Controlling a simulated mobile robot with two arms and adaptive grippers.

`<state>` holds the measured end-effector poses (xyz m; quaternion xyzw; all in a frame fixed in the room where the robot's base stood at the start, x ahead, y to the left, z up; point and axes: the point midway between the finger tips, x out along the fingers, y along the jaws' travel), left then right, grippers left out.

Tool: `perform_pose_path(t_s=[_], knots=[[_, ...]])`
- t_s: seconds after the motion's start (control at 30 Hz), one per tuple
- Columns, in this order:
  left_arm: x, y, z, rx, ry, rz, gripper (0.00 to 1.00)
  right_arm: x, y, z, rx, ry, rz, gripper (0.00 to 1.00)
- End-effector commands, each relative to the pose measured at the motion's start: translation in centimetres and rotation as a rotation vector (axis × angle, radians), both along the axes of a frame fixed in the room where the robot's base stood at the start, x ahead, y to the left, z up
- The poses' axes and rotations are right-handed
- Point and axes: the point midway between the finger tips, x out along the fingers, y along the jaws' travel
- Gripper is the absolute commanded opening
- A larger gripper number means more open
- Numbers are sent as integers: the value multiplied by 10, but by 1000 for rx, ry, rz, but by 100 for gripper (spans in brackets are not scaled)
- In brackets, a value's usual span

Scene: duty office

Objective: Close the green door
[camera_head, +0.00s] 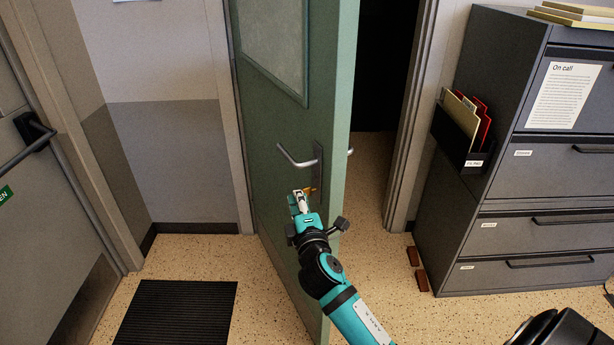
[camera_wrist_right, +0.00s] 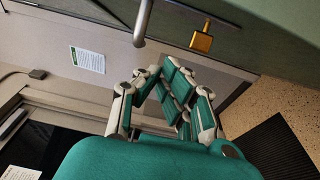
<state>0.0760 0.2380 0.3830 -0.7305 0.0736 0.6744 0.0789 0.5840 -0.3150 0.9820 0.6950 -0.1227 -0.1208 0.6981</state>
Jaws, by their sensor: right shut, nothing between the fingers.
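The green door (camera_head: 270,120) stands ajar, swung toward me, with its free edge at the right and a dark gap behind it. Its silver lever handle (camera_head: 297,158) is on the near face, and the handle's end shows in the right wrist view (camera_wrist_right: 143,22). A brass-coloured tag or lock (camera_wrist_right: 202,40) hangs by the handle; it is partly hidden in the head view. My right gripper (camera_head: 299,194) is shut and empty, just below the handle in the picture. Its fingers (camera_wrist_right: 170,85) show in the wrist view; I cannot tell whether they touch the door. My left gripper is out of view.
The doorway (camera_head: 383,70) is open at the right of the door. A dark filing cabinet (camera_head: 470,110) stands right of it. A black mat (camera_head: 178,312) lies left of the door. A grey door (camera_head: 40,220) is far left.

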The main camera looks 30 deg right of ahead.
Motion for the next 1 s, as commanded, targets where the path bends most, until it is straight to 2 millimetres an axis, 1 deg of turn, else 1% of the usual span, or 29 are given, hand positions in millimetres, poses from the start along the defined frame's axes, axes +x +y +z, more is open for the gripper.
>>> perform_pose_path(t_s=[0.03,0.17,0.33,0.43,0.6,0.73,1.0], knots=[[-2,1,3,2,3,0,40,11,-4,3,-3,-1,-1,0],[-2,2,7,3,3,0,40,39,-14,3,0,-2,-1,0],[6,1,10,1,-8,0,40,72,-26,2,2,-2,0,0],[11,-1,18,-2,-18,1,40,68,-43,3,0,1,-1,0],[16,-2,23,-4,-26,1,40,66,-60,1,2,2,1,0],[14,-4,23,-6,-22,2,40,65,-64,0,3,1,1,0],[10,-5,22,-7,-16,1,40,65,-65,0,4,0,1,0]])
